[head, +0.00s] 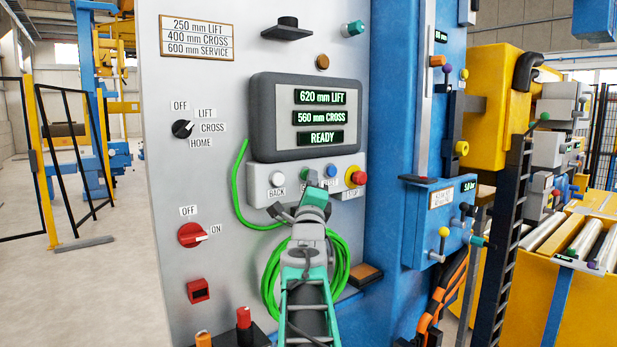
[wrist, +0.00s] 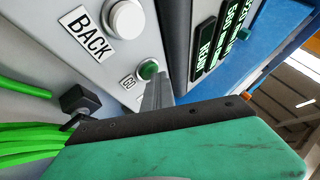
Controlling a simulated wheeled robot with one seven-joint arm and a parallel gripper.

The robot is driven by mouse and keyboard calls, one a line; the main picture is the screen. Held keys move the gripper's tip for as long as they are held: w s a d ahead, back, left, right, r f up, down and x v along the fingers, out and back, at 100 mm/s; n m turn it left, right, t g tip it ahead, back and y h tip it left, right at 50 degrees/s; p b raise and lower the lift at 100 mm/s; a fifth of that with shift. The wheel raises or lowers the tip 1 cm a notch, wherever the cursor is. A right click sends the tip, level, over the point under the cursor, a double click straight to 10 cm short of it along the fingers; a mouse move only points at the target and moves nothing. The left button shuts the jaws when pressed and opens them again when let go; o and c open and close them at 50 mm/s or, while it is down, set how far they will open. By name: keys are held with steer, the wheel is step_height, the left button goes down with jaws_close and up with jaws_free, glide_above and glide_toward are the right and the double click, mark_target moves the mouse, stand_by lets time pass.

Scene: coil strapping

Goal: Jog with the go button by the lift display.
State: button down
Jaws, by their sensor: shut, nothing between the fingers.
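The lift display (head: 320,98) on the grey panel reads 620 mm LIFT, 560 mm CROSS and READY. Below it is a row of buttons. The green go button (wrist: 148,69) shows beside its GO label in the wrist view; in the head view my gripper mostly hides it. My gripper (head: 311,179) is shut and empty, in front of the button row. In the wrist view its fingertips (wrist: 156,82) are right beside the green button, overlapping its edge. I cannot tell whether they touch it.
The white BACK button (head: 277,180) is left of go; a blue button (head: 331,171) and a red stop button (head: 356,177) are right. A mode selector (head: 182,129) and a red rotary switch (head: 192,235) sit further left. A green cable coil (head: 269,283) hangs below.

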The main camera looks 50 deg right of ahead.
steer(key=shift+f, duration=0.1)
steer(key=shift+s+a+b, duration=0.25)
steer(key=shift+s+b, duration=0.55)
steer(key=shift+b, duration=0.3)
steer(key=s+b, duration=0.2)
steer(key=s+a+b, duration=0.1)
steer(key=s+b, duration=0.1)
steer(key=s, duration=0.1)
